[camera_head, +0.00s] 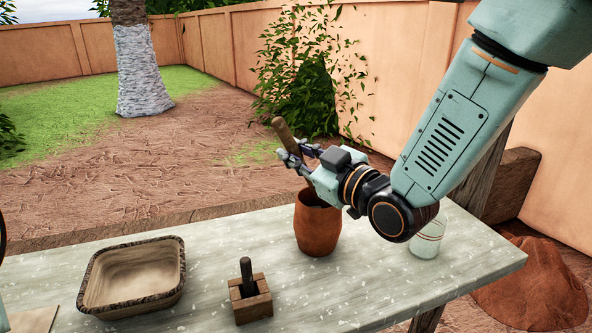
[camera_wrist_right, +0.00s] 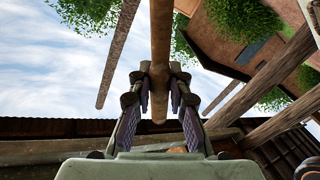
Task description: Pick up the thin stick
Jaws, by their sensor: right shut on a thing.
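The thin stick (camera_head: 283,132) is a brown rod held up above the table, leaning to the left at its top. My right gripper (camera_head: 297,155) is shut on it, above and slightly left of the clay pot's mouth. The right wrist view shows the stick (camera_wrist_right: 160,42) between both fingers of the right gripper (camera_wrist_right: 159,85). The stick's lower end is hard to make out behind the gripper in the head view. My left gripper is not in view.
A brown clay pot (camera_head: 317,230) stands upright on the pale table (camera_head: 360,290) below my right gripper. A glass (camera_head: 427,243) stands right of it. A square basin (camera_head: 88,283) and a small wooden block with a dark handle (camera_head: 252,308) stand left. The table's front middle is clear.

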